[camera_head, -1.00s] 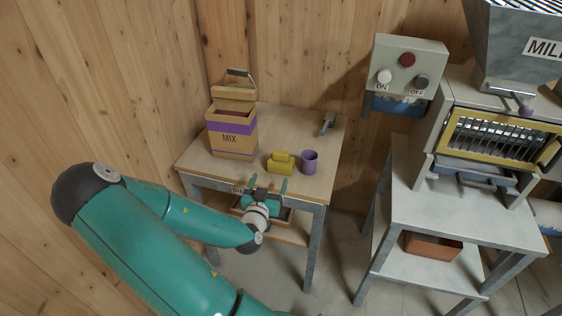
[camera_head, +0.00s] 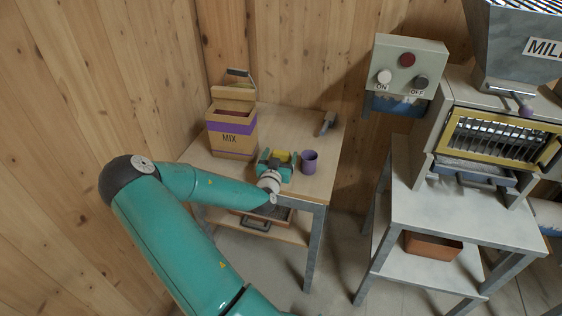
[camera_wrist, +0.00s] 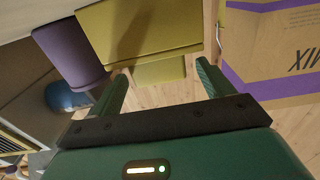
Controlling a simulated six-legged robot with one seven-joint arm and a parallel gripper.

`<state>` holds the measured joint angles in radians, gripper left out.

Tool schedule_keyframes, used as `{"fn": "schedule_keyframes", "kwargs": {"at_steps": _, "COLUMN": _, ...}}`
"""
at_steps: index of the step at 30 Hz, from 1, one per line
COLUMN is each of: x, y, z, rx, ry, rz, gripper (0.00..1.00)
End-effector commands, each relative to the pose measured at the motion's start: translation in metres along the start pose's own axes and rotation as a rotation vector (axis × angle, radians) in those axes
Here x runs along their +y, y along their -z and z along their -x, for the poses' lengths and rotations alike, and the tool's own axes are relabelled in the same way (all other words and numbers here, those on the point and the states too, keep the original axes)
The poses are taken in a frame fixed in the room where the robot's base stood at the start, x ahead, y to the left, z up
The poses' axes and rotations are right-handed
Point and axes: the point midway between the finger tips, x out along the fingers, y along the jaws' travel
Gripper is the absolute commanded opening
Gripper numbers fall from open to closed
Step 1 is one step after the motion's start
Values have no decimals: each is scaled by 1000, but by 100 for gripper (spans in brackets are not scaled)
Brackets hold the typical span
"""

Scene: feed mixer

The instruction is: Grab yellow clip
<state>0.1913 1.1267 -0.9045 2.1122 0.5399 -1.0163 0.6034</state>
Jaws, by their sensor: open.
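The yellow clip (camera_head: 281,155) is on the small wooden table, mostly hidden by my gripper in the head view. In the wrist view the yellow clip (camera_wrist: 150,30) lies just ahead of the fingertips, a large block with a smaller block below it. My gripper (camera_head: 277,160) is open and at the clip. In the wrist view my gripper (camera_wrist: 163,80) has one green finger on each side of the smaller yellow part, with nothing clamped. I cannot tell whether the fingers touch the clip.
A purple cup (camera_head: 309,161) stands close to the right of the clip. A MIX bag (camera_head: 232,130) stands to its left and back. A small grey tool (camera_head: 327,123) lies at the table's back right.

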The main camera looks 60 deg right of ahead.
Motion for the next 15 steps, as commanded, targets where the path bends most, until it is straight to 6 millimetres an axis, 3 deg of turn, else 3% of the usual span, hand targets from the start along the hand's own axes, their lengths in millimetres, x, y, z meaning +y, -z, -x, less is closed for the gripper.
{"fn": "schedule_keyframes", "kwargs": {"at_steps": 6, "x": 0, "y": 0, "z": -1, "rx": 0, "ry": 0, "rz": 0, "gripper": 80}}
{"fn": "schedule_keyframes", "kwargs": {"at_steps": 13, "x": 0, "y": 0, "z": -1, "rx": 0, "ry": 0, "rz": 0, "gripper": 37}}
{"fn": "schedule_keyframes", "kwargs": {"at_steps": 15, "x": 0, "y": 0, "z": -1, "rx": 0, "ry": 0, "rz": 0, "gripper": 32}}
